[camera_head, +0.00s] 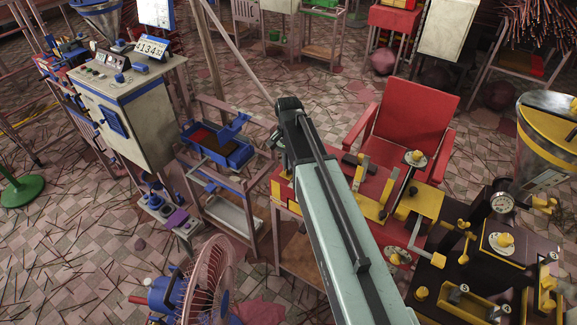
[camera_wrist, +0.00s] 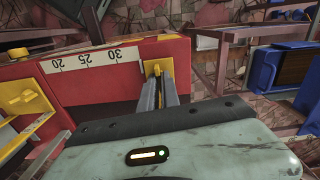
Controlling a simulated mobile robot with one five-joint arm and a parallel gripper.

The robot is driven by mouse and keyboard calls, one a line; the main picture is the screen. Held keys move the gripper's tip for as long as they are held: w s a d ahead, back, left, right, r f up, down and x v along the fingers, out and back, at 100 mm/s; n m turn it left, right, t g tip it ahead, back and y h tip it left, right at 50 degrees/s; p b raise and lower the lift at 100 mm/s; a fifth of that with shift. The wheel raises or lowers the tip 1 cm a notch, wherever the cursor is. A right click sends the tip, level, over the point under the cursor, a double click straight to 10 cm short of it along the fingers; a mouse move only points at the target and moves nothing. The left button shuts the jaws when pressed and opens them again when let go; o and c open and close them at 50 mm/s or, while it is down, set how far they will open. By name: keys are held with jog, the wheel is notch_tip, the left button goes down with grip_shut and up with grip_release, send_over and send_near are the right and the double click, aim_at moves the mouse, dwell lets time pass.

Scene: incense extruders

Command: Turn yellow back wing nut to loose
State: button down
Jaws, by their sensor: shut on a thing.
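In the wrist view, the yellow back wing nut (camera_wrist: 157,69) sits on the red machine body (camera_wrist: 110,85), just right of a white scale (camera_wrist: 92,61) marked 20, 25, 30. The fingers of my gripper (camera_wrist: 159,82) are shut on this wing nut, one on each side. They hide part of it. A second yellow wing nut (camera_wrist: 28,98) shows at the left on the red body, apart from my gripper. In the head view, my arm covers the gripper and the held wing nut.
A blue tray (camera_head: 217,147) on a stand is left of my arm in the head view. A red chair (camera_head: 410,120) stands behind the red table. A fan (camera_head: 207,280) stands at the front. A dark machine with yellow parts (camera_head: 490,250) is at right.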

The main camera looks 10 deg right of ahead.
jog(key=shift+n, duration=2.1)
jog(key=c, duration=1.6)
grip_release()
notch_tip(320, 180, up, 8)
jog(key=p, duration=0.8)
jog(key=shift+f, duration=0.15)
